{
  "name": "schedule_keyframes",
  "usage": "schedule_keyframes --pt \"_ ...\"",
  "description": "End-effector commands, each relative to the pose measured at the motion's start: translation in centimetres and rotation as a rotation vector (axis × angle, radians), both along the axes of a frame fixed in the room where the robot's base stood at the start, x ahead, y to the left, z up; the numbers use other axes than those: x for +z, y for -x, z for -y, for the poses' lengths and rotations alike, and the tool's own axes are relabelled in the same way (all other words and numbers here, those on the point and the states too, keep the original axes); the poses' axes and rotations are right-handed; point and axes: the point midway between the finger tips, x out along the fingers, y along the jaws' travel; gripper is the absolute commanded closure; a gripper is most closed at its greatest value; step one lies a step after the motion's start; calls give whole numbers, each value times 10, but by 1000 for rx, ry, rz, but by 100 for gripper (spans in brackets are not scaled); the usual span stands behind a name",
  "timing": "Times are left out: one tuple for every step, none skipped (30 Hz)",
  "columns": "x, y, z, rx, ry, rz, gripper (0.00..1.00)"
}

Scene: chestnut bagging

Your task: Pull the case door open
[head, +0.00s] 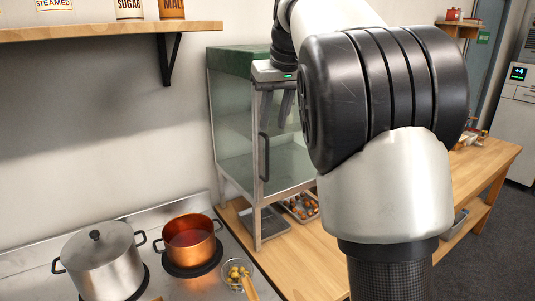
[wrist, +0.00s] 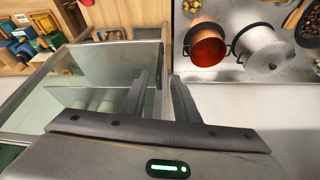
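A black upright handle (head: 264,157) is on the door's left edge. My gripper (head: 277,108) points down in front of the upper part of the door, above the handle. A dark bar beside the case frame, probably the handle (wrist: 160,66), shows beyond the fingertips. I cannot tell whether they touch anything. My arm hides the case's right side.
A copper pot (head: 188,246) and a lidded steel pot (head: 98,262) stand on the stove at the left front. A small bowl (head: 236,272) is beside them. A tray of chestnuts (head: 301,207) lies at the case's foot. A wall shelf (head: 110,30) is upper left.

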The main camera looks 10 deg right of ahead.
Motion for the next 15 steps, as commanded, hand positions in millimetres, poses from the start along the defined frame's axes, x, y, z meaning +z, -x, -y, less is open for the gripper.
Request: schedule_keyframes --pt "-13 -4 -1 0 1 -3 72" --pt "-19 -6 -2 0 0 -4 72" --pt "-27 -10 -2 0 1 -3 72" --pt "-33 -12 -3 0 0 -5 72" --pt "-39 -15 -3 0 0 -3 72" --pt "-47 -18 -4 0 0 -3 72" --pt "-53 -20 -4 0 1 -3 72" --pt "-59 -23 -5 0 1 -4 72" --pt "-67 -26 -5 0 1 -3 72" --pt "-72 -28 -6 0 1 -3 72" --pt "-77 -30 -6 0 0 -3 72" --pt "-84 -33 -7 -1 0 -3 72" --pt "-88 -35 -7 -1 0 -3 72" --pt "-92 -36 -7 0 0 -2 72" --pt "-96 -39 -8 0 1 -1 72"
